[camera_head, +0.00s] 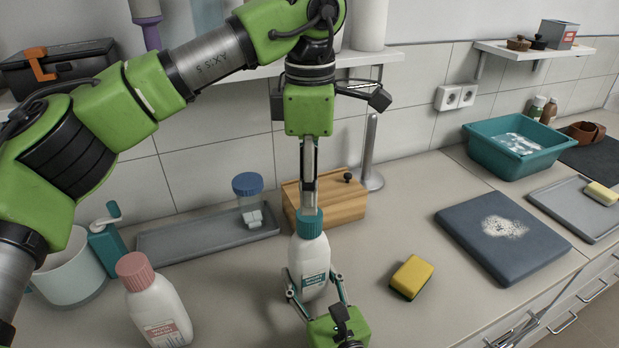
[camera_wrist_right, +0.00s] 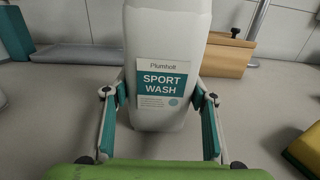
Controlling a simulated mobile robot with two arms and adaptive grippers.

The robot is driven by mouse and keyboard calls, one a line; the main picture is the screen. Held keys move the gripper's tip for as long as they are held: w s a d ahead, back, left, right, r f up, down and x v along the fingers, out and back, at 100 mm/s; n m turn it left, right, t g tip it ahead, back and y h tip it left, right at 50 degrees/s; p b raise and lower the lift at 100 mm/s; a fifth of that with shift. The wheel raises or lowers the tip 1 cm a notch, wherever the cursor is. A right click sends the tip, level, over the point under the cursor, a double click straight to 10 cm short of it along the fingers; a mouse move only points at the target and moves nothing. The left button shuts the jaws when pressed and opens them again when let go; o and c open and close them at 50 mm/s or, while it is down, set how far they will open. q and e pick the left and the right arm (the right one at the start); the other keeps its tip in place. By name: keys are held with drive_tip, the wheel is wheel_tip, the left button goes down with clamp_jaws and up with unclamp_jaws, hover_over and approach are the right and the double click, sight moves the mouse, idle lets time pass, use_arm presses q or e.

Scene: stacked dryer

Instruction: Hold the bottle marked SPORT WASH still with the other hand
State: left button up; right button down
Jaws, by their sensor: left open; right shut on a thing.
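The white bottle marked SPORT WASH (camera_head: 309,262) stands upright on the counter, with a teal cap (camera_head: 310,222). Its label reads clearly in the right wrist view (camera_wrist_right: 165,88). My right gripper (camera_head: 317,284) comes in low from the front, its fingers on both sides of the bottle's lower body, shut on it; the fingers also show in the right wrist view (camera_wrist_right: 160,100). My left gripper (camera_head: 310,207) points straight down from above, open, with its fingertips at the teal cap. Whether they touch the cap is hard to tell.
A white bottle with a pink cap (camera_head: 158,308) stands at the left front. A wooden box (camera_head: 340,207) and a grey tray (camera_head: 180,240) with a blue-lidded jar (camera_head: 249,198) are behind. A yellow sponge (camera_head: 411,277) and a dark board (camera_head: 480,255) lie to the right.

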sight(309, 217)
use_arm(q)
drive_tip(key=n, duration=0.6)
drive_tip(key=shift+r, duration=0.2)
drive_tip(key=n, duration=0.3)
drive_tip(key=shift+r+n, duration=0.1)
drive_tip(key=shift+n, duration=0.3)
drive_tip(key=n, duration=0.4)
drive_tip(key=shift+r, duration=0.15)
drive_tip(key=shift+f, duration=4.05)
drive_tip(key=shift+c, duration=0.3)
